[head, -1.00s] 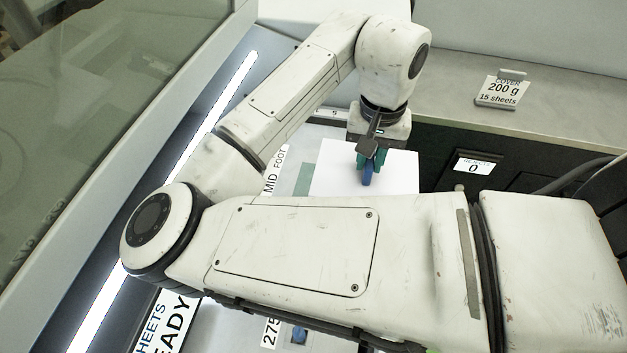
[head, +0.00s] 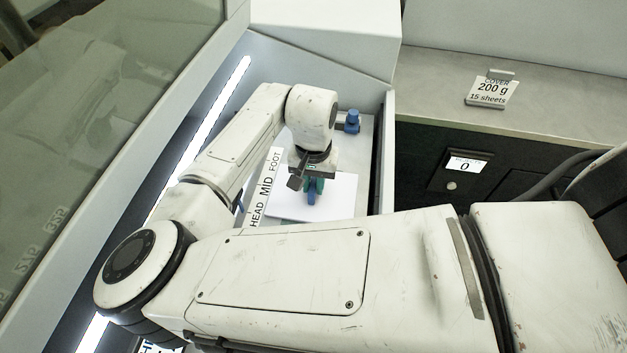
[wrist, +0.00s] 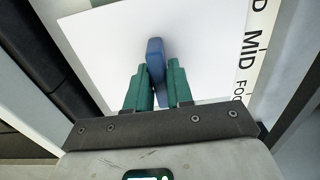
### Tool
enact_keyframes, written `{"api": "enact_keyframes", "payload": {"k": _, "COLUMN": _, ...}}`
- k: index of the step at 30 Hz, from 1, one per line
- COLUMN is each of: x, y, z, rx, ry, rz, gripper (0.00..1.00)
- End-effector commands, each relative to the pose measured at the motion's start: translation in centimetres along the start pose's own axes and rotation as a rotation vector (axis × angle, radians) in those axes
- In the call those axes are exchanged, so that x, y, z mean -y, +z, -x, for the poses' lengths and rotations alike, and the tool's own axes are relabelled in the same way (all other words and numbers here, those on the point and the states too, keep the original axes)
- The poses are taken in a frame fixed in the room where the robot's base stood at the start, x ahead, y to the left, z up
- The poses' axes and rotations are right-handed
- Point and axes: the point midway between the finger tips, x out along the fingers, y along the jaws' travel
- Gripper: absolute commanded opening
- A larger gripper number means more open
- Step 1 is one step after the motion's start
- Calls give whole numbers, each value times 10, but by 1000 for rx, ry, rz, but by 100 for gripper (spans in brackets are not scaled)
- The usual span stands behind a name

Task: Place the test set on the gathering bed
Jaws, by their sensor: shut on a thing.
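The test set shows as a flat white sheet or stack (head: 341,198) with a blue grip piece on it. In the head view it is over the gathering bed (head: 364,150), beside the HEAD MID FOOT strip (head: 265,188). My gripper (head: 313,188) is above the set, pointing down, its green fingers shut on the blue piece. In the wrist view the white set (wrist: 205,45) fills the upper middle, and my gripper (wrist: 155,82) holds the blue piece there. I cannot tell whether the set touches the bed. My arm hides the near part of the bed.
A blue knob (head: 352,121) stands at the far end of the bed. Bed walls rise at the back and right. A glass panel (head: 110,110) is on the left.

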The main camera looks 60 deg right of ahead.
Motion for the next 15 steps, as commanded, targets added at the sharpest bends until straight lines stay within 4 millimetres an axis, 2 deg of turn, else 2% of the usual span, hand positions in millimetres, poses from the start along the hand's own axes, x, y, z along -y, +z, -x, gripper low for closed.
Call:
{"api": "enact_keyframes", "payload": {"k": 11, "x": -1, "y": 0, "z": -4, "rx": -1, "ry": 2, "rz": 0, "gripper": 0}}
{"api": "enact_keyframes", "payload": {"k": 12, "x": 0, "y": 0, "z": -4, "rx": -1, "ry": 1, "rz": 0, "gripper": 24}}
{"api": "enact_keyframes", "payload": {"k": 15, "x": 0, "y": 0, "z": -3, "rx": 0, "ry": 1, "rz": 0, "gripper": 34}}
